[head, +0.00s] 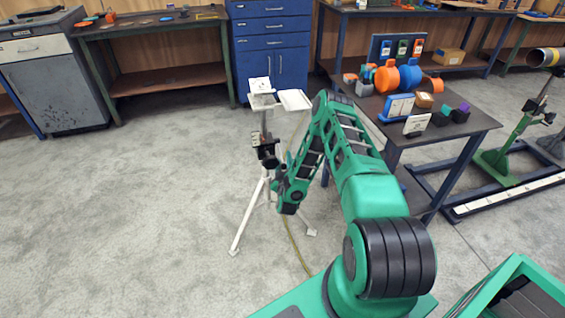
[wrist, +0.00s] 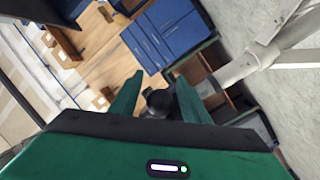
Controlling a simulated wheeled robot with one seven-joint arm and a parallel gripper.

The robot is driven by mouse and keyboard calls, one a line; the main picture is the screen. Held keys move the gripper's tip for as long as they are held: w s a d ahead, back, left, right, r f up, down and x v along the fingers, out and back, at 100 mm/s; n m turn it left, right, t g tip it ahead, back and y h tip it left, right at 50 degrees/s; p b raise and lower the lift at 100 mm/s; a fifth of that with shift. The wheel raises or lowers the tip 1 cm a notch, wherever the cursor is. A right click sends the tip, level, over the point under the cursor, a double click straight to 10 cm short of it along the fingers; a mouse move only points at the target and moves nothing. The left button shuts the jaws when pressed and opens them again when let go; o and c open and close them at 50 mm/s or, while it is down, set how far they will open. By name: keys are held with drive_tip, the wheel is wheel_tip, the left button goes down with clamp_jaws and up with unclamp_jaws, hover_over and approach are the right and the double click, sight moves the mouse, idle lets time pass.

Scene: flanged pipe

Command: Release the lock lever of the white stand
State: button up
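The white stand (head: 263,190) is a tripod on the floor left of my arm in the head view. A dark clamp-like part (head: 266,150) sits on its post. In the wrist view its white tubes (wrist: 262,58) show at the upper right. My gripper (wrist: 157,92) has its two green fingers apart. A dark rounded piece (wrist: 158,102) shows between them; it may be the lock lever's end, and I cannot tell whether the fingers touch it. In the head view my wrist is close beside the post, and the fingers and lever are hard to make out.
Two small white panels (head: 294,100) top the stand area. A dark table (head: 460,125) with several pipe parts stands to the right. A blue drawer cabinet (head: 271,45) and a workbench (head: 160,82) line the back. A thin hose (head: 297,252) lies on the floor. The floor to the left is clear.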

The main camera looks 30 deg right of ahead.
clamp_jaws()
drive_tip(key=shift+s+a+r+g+y, duration=0.1)
drive_tip(key=shift+s+r+g+y, duration=0.1)
drive_tip(key=shift+r+g, duration=0.15)
drive_tip(key=shift+s+a+r+g+y, duration=0.1)
drive_tip(key=shift+r+g+y, duration=0.15)
drive_tip(key=shift+g, duration=0.1)
drive_tip(key=shift+o, duration=0.6)
unclamp_jaws()
drive_tip(key=v, duration=1)
drive_tip(key=shift+s+a, duration=0.2)
drive_tip(key=shift+s, duration=0.05)
